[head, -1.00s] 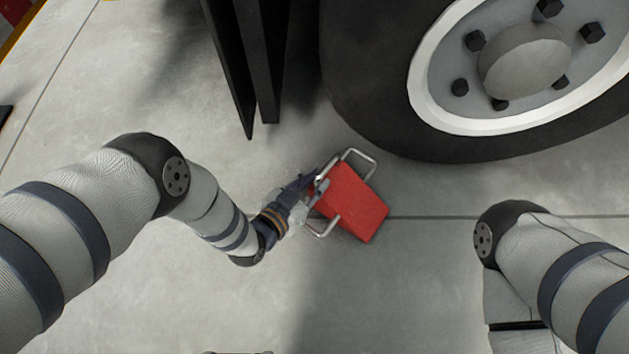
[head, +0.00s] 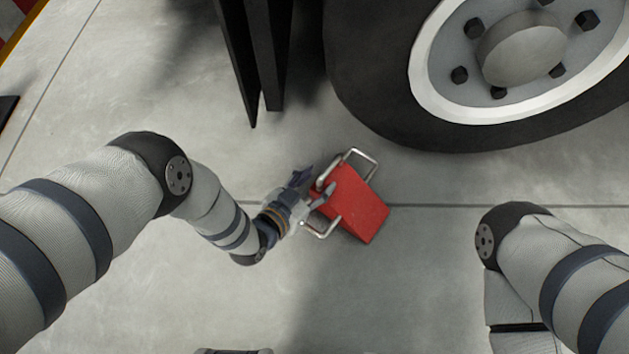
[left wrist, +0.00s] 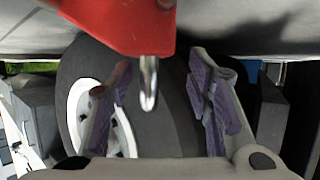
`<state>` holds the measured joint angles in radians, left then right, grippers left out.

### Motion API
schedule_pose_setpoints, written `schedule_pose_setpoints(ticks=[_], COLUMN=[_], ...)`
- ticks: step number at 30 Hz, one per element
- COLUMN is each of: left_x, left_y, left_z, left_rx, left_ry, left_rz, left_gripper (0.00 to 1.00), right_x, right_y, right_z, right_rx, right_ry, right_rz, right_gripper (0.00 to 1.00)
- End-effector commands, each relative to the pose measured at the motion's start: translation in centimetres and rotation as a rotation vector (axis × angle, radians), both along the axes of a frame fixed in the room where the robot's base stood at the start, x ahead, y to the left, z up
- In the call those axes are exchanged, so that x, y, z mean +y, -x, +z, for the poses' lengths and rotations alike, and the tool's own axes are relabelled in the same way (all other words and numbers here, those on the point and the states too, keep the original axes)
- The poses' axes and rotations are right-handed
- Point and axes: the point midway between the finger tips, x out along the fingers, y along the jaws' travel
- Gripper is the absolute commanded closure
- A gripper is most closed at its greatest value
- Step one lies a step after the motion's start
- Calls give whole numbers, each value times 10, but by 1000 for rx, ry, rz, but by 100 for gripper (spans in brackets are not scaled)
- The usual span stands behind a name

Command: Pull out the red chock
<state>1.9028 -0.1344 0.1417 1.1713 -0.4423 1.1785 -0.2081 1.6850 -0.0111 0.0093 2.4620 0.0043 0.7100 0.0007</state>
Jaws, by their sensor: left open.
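The red chock (head: 357,204) is a red block with a metal loop handle on each of two sides. It lies on the floor in front of the truck wheel (head: 400,120), apart from the tyre. My left gripper (head: 318,188) is open at the chock's left end, close to it. In the left wrist view the chock (left wrist: 125,22) fills the top, and a metal handle (left wrist: 149,85) hangs between the open fingers of my left gripper (left wrist: 165,90). Whether the fingers touch it cannot be told. My right arm shows at the right, but its gripper is out of view.
Dark vertical panels (head: 262,70) hang left of the wheel, behind my left gripper. The concrete floor (head: 410,270) in front and to the right of the chock is clear.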

Motion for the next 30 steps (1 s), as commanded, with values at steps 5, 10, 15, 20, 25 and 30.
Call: schedule_pose_setpoints(ticks=[5,10,15,20,25,30], left_x=[9,30,49,59,62,62], left_y=[12,43,72,88,92,92], left_z=[6,21,35,44,46,46], left_rx=[2,4,4,3,1,1], left_ry=[-2,-2,-1,-1,0,-1], left_rz=[0,1,0,-1,-1,0], left_gripper=[54,54,54,54,54,54], right_x=[0,0,0,0,0,0], right_y=[0,0,0,0,0,0], right_z=[0,0,0,0,0,0], right_rx=[0,0,0,0,0,0], right_ry=[0,0,0,0,0,0], right_rz=[0,0,0,0,0,0], right_gripper=[100,100,100,100,100,100])
